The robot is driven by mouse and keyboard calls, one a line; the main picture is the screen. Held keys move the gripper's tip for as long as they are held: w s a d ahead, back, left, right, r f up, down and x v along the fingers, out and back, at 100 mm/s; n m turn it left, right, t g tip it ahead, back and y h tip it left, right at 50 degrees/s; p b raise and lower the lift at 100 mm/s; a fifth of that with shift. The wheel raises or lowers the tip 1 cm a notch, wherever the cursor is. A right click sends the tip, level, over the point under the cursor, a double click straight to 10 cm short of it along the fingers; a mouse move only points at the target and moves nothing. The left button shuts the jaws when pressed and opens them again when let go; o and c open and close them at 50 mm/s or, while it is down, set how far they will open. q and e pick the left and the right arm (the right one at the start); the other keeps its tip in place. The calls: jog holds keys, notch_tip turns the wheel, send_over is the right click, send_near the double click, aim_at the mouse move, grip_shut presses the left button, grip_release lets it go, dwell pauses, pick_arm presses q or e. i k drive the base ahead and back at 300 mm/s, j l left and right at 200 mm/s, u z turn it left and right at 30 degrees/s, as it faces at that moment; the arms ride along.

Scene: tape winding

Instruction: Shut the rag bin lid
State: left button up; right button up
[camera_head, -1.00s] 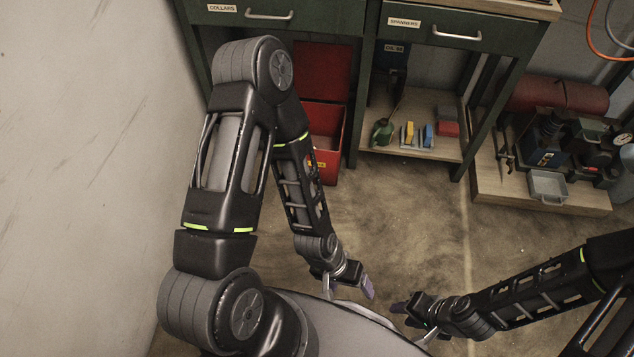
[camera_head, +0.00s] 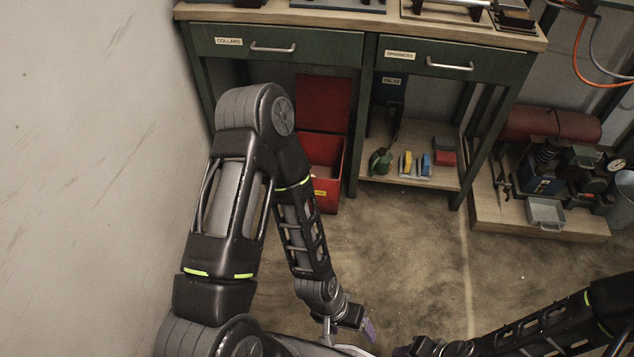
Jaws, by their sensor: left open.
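The rag bin (camera_head: 331,155) is a red box on the floor under the left part of the green bench. Its red lid (camera_head: 323,103) stands up at the back, so the bin is open. My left arm hides the bin's left part. My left gripper (camera_head: 362,333) is low in the picture, in front of the bin and well apart from it; it is open with nothing seen in it. My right gripper (camera_head: 408,350) is at the bottom edge, mostly cut off, and its jaws cannot be made out.
The green bench has a COLLARS drawer (camera_head: 271,44) above the bin and a SPANNERS drawer (camera_head: 427,58), both shut. A low shelf (camera_head: 410,178) right of the bin holds small items. A wooden platform (camera_head: 540,222) carries machinery at right. A wall (camera_head: 90,180) closes the left side. The floor between is clear.

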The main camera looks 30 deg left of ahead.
aim_at(323, 102)
jog(key=i+j+u, duration=0.1)
jog(key=i+u, duration=0.3)
jog(key=i, duration=0.4)
jog(key=i+l+u, duration=0.2)
jog(key=i+u, duration=0.15)
jog(key=i, duration=0.4)
